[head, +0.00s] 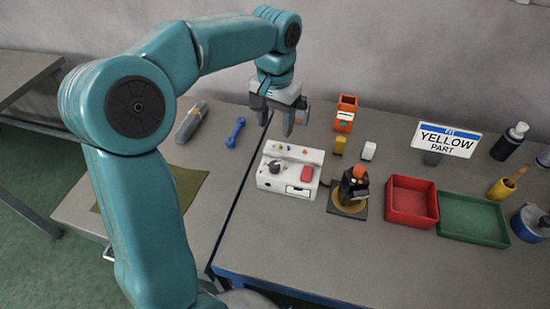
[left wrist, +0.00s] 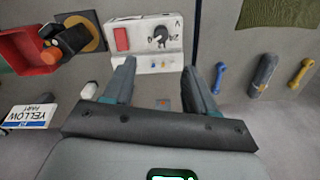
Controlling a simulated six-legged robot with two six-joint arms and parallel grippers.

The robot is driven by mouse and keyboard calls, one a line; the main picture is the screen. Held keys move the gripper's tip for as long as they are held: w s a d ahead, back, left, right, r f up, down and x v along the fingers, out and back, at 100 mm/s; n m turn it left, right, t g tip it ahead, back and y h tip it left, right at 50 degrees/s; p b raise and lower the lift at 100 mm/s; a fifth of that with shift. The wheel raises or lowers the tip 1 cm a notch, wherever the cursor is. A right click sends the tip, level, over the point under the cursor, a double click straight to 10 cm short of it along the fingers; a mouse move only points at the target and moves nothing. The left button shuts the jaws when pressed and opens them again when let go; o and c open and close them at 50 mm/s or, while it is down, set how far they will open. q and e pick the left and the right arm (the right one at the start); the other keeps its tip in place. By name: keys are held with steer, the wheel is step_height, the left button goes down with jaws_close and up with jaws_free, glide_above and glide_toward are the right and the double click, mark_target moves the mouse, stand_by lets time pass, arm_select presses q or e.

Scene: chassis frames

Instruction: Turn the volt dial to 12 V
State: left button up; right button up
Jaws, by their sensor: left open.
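The volt dial (head: 276,167) is a dark knob on the left part of the top of a white power unit (head: 301,152). A red block or switch (head: 306,173) sits to its right on the same unit. In the left wrist view the dial (left wrist: 160,36) shows upside down with dark marks around it; I cannot read its setting for sure. My left gripper (head: 288,130) is open and empty above the back edge of the unit, apart from the dial. Its two fingers (left wrist: 160,92) also show in the left wrist view. My right gripper is not in view.
Right of the unit stand a dark and orange part on a black base (head: 347,209), a red tray (head: 411,222) and a green tray (head: 472,238). A "FIT YELLOW PART" sign (head: 447,140) stands behind. A blue tool (head: 235,132) lies left.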

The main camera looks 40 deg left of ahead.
mark_target(275, 164)
arm_select(q)
steer(key=f, duration=1.4)
steer(key=shift+a+f, duration=0.1)
steer(key=shift+a, duration=0.1)
steer(key=shift+w+d+f, duration=0.1)
steer(key=shift+w+f, duration=0.05)
steer(key=shift+f, duration=0.2)
steer(key=shift+s+r, duration=0.1)
steer(key=shift+s, duration=0.15)
steer(key=shift+w, duration=0.2)
steer(key=c, duration=0.7)
jaws_close()
